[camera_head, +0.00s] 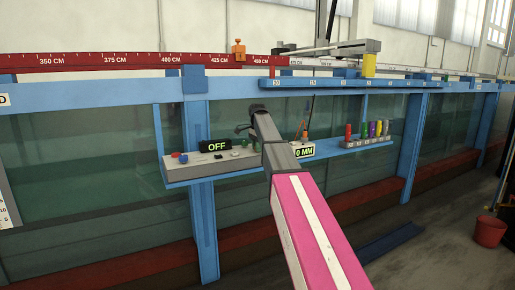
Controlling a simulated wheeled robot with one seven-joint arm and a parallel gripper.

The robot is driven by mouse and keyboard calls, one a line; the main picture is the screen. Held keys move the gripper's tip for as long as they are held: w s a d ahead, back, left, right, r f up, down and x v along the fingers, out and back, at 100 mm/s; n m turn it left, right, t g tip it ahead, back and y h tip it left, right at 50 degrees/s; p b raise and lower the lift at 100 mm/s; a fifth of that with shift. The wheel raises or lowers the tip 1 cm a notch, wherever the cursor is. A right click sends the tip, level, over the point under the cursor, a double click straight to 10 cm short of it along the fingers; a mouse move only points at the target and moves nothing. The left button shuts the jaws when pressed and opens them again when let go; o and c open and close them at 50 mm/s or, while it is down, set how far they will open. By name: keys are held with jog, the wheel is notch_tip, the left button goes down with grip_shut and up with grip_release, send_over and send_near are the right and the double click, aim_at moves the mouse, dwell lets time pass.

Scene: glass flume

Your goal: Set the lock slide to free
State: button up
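No part is marked as the lock slide, and I cannot tell which piece it is. An orange block with a knob (239,50) sits on the red scale rail (130,61) near the 425 cm mark. My pink and white arm reaches up from the lower right towards the blue shelf. My gripper (243,127) is at its far end, dark and small, in front of the flume glass by the shelf. Its fingers are too small to judge.
The blue shelf (215,177) carries a panel reading OFF (216,145) with red and blue buttons, a 0 MM display (304,151) and a rack (366,142) of coloured pieces. Blue posts (203,220) stand along the glass. A red bucket (489,231) is on the floor at right.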

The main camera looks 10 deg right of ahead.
grip_shut()
jog(key=shift+s+a, duration=0.2)
jog(key=shift+a, duration=0.4)
jog(key=shift+s+a, duration=0.2)
jog(key=shift+a, duration=0.35)
jog(key=o, duration=0.7)
grip_release()
jog(key=shift+r, duration=0.1)
notch_tip(320, 180, up, 11)
jog(key=shift+f, duration=0.15)
